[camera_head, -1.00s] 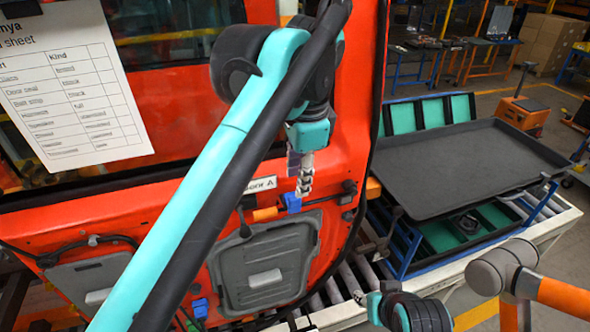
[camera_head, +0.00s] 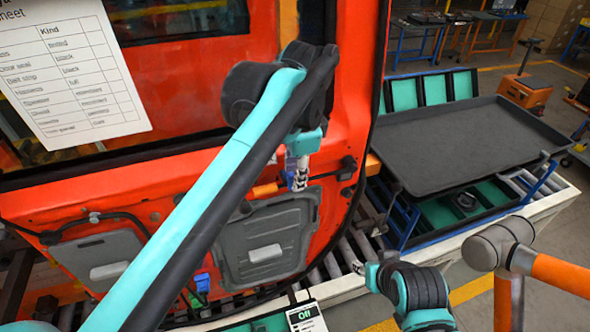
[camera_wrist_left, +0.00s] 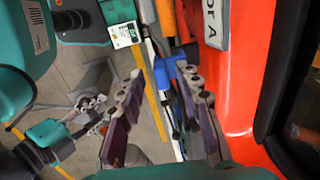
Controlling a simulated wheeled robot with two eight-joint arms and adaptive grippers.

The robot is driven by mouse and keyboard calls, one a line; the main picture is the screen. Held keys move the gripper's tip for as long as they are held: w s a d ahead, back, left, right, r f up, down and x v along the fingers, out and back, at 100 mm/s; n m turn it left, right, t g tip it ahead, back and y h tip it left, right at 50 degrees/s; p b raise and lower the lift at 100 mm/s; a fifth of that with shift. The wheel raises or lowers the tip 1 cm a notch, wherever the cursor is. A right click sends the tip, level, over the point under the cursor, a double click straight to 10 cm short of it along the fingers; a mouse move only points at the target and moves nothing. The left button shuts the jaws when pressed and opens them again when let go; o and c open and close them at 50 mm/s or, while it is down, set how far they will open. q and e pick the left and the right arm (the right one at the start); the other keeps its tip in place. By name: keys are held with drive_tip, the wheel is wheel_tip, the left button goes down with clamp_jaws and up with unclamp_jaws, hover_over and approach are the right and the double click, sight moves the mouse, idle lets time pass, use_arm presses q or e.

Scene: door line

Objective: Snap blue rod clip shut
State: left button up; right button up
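The blue rod clip (camera_wrist_left: 166,72) sits on the red door at the end of an orange rod (camera_wrist_left: 167,18). In the left wrist view it lies between and just beyond my left fingertips. In the head view my left gripper (camera_head: 299,180) reaches down in front of the door and largely hides the clip. The orange rod (camera_head: 266,190) shows left of it. In the left wrist view my left fingers (camera_wrist_left: 162,78) are spread apart and hold nothing. I cannot tell whether the clip is shut. My right gripper (camera_head: 360,268) is low, right of the door; its fingers are too small to read.
The red door (camera_head: 120,190) carries a grey panel (camera_head: 270,240), a second blue clip (camera_head: 202,283) and a paper sheet (camera_head: 75,75). A black tray (camera_head: 470,145) stands right. A small sign (camera_head: 306,317) is at the bottom. A grey-and-orange tubular joint (camera_head: 500,245) is at lower right.

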use_arm(q)
drive_tip(key=shift+w, duration=0.1)
clamp_jaws()
wheel_tip(320, 180, down, 8)
drive_tip(key=s+t+y+b, duration=0.2)
drive_tip(key=t+y+b, duration=0.3)
drive_tip(key=t+b, duration=1)
drive_tip(key=shift+d+b, duration=0.3)
drive_tip(key=shift+b, duration=0.35)
drive_tip(key=shift+w+f, duration=0.1)
unclamp_jaws()
